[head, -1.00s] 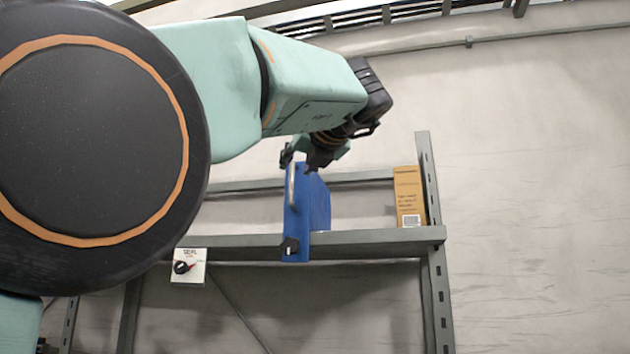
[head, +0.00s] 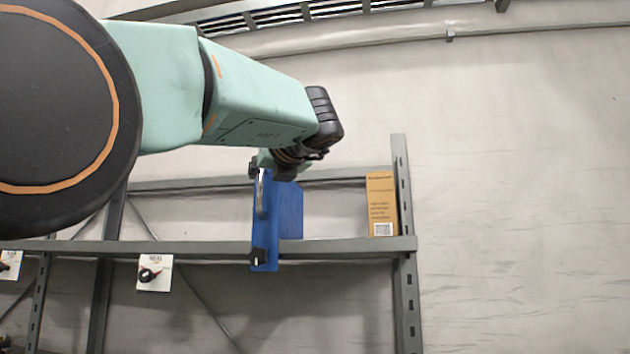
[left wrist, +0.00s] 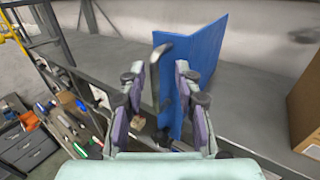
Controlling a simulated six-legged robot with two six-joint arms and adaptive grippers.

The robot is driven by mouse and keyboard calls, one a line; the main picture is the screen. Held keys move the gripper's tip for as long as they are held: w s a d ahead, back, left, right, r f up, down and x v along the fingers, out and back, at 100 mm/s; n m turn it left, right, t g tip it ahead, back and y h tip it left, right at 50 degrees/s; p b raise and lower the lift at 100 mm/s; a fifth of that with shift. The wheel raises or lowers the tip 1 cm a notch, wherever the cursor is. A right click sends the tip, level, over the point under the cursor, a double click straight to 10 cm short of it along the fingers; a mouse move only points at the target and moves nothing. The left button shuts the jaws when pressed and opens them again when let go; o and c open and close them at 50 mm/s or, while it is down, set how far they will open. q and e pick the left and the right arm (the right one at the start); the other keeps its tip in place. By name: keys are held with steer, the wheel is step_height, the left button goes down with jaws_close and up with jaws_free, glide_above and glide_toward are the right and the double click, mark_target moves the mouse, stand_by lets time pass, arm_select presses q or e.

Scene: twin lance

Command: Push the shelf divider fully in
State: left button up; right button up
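The blue shelf divider (head: 289,212) stands upright on the grey shelf (head: 340,246), its front plate sticking out past the shelf's front edge. A grey handle is on its front. In the left wrist view the divider (left wrist: 205,48) and its handle (left wrist: 160,62) show up close. My left gripper (head: 262,174) is at the top of the divider's front plate in the head view. In the left wrist view its fingers (left wrist: 158,88) are apart, with the handle in the gap between them; I cannot tell whether they touch it. My right gripper is not in view.
A cardboard box (head: 381,204) stands on the shelf to the right, by the upright post (head: 402,220). The shelf between divider and box is clear. A drawer cabinet (left wrist: 28,145) shows low in the left wrist view.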

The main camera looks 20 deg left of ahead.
arm_select(q)
steer(key=a, duration=0.2)
steer(key=shift+w+a+f, duration=0.15)
steer(key=shift+w+a, duration=0.05)
steer(key=shift+a, duration=0.1)
steer(key=shift+d, duration=0.6)
steer(key=shift+d+r, duration=0.2)
steer(key=shift+d, duration=0.25)
steer(key=c, duration=0.3)
steer(key=shift+a+f, duration=0.1)
steer(key=shift+a, duration=0.35)
steer(key=c, duration=0.3)
steer(key=shift+s+a, duration=0.1)
steer(key=shift+a, duration=0.25)
jaws_close()
steer(key=shift+d, duration=0.45)
